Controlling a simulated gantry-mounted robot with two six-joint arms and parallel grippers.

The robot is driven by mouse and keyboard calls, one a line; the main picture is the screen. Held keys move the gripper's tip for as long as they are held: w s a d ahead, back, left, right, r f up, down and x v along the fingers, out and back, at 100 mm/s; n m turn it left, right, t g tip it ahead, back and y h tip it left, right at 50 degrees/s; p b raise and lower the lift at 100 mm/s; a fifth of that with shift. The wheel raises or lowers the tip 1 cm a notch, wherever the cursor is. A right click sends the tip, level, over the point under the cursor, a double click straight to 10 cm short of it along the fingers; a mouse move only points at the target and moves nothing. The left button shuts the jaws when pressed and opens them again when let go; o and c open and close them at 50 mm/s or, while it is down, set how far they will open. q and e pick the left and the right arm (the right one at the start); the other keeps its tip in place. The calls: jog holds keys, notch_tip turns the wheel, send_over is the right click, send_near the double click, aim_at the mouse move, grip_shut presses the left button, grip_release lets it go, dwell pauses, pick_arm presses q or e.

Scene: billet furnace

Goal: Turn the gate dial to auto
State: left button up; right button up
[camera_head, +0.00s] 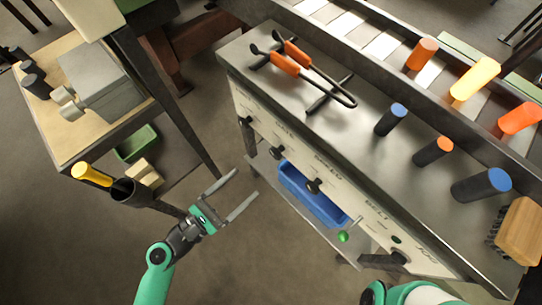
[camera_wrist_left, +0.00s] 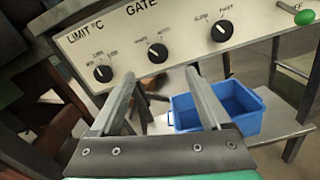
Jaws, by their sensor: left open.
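The gate dial (camera_wrist_left: 157,53) is a black round knob with a pale pointer mark on the cream panel, under the word GATE. Its small position labels are hard to read, and I cannot tell its setting for sure. It also shows in the head view (camera_head: 276,152), as the second knob from the left. My left gripper (camera_head: 246,183) is open and empty, in front of the panel and apart from the dial. In the left wrist view its two fingers (camera_wrist_left: 159,75) point toward the panel, with the dial beyond and between their tips. My right gripper is out of view.
The limit dial (camera_wrist_left: 103,73) and speed dial (camera_wrist_left: 221,30) flank the gate dial. A green-tipped lever (camera_head: 343,237) sticks out farther right. A blue bin (camera_wrist_left: 240,108) stands on the shelf below. A yellow-handled tool (camera_head: 92,174) stands left.

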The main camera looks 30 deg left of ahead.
aim_at(274, 155)
pick_arm(q)
jog(key=x, duration=1.1)
jog(key=shift+w+a+f, duration=0.15)
jog(key=shift+w+a, duration=0.05)
jog(key=shift+w, duration=0.2)
grip_shut()
